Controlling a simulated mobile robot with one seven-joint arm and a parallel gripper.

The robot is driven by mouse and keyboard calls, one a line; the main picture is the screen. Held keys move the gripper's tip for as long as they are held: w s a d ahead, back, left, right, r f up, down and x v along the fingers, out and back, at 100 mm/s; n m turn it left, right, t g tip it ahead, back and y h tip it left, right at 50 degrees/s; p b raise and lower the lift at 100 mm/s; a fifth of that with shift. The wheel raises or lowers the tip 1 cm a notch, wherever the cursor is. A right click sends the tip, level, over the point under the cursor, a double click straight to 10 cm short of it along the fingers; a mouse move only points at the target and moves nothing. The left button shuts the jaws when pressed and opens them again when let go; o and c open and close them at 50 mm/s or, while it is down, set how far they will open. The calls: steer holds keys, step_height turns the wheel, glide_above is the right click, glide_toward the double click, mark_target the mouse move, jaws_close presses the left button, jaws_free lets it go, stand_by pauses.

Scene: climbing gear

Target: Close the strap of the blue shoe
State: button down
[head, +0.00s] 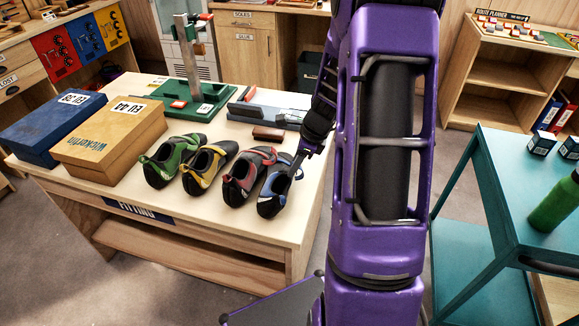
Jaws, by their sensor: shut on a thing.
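The blue shoe (274,195) stands at the right end of a row of climbing shoes on the fitting table (225,232). Its toe points toward me. My gripper (296,170) reaches down at the upper right of the blue shoe, with its fingertips at the shoe's upper. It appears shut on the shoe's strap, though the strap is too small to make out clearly. Part of the shoe's far right side is hidden behind my gripper and arm.
A red shoe (246,174), a yellow shoe (207,166) and a green shoe (174,160) stand close to the left. Behind them are a green-based measuring stand (192,100) and a grey device (270,112). Shoe boxes (112,135) lie left. A teal cart (497,165) stands right.

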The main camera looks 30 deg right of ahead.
stand_by(0.7)
steer(key=c, duration=0.6)
jaws_free()
steer(key=v, duration=1.7)
steer(key=shift+a+r, duration=0.1)
steer(key=shift+r, duration=0.15)
